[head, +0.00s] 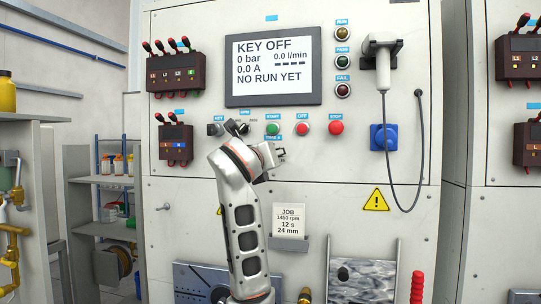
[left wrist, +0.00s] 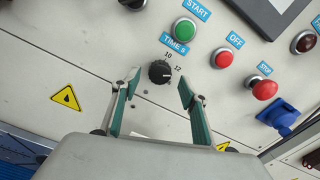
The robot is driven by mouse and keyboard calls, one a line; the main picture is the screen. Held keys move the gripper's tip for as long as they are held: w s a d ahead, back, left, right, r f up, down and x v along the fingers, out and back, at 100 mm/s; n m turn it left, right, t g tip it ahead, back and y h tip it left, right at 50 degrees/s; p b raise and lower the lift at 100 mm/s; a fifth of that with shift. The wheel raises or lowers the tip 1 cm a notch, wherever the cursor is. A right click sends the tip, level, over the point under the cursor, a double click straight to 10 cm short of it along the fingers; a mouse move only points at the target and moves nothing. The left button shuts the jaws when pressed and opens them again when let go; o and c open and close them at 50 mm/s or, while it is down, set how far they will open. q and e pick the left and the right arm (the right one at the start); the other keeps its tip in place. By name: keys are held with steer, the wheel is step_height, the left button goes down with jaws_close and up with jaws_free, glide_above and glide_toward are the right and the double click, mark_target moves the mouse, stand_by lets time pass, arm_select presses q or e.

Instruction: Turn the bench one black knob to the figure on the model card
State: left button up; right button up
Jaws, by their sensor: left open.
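A black knob (left wrist: 159,72) under the "TIME S" label shows in the left wrist view, with the figures 10 and 12 at its upper right. I cannot tell its pointer's exact direction. In the head view my arm hides this knob. My left gripper (left wrist: 161,80) is open, with its green-lined fingers apart on either side of the knob in the picture; contact is not visible. It also shows in the head view (head: 277,153) in front of the panel. The job card (head: 289,218) reads 1450 rpm, 12 s, 24 mm. My right gripper is not in view.
The green START button (left wrist: 186,29), red OFF button (left wrist: 224,57) and red stop button (left wrist: 265,88) are close by. Another dark knob (head: 243,128) is left of START. The screen (head: 272,66) reads KEY OFF. A cable (head: 419,150) hangs at right.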

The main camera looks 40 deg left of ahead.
arm_select(q)
steer(key=shift+x, duration=1.35)
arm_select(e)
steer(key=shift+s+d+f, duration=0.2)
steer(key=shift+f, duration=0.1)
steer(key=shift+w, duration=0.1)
arm_select(q)
steer(key=c, duration=1.1)
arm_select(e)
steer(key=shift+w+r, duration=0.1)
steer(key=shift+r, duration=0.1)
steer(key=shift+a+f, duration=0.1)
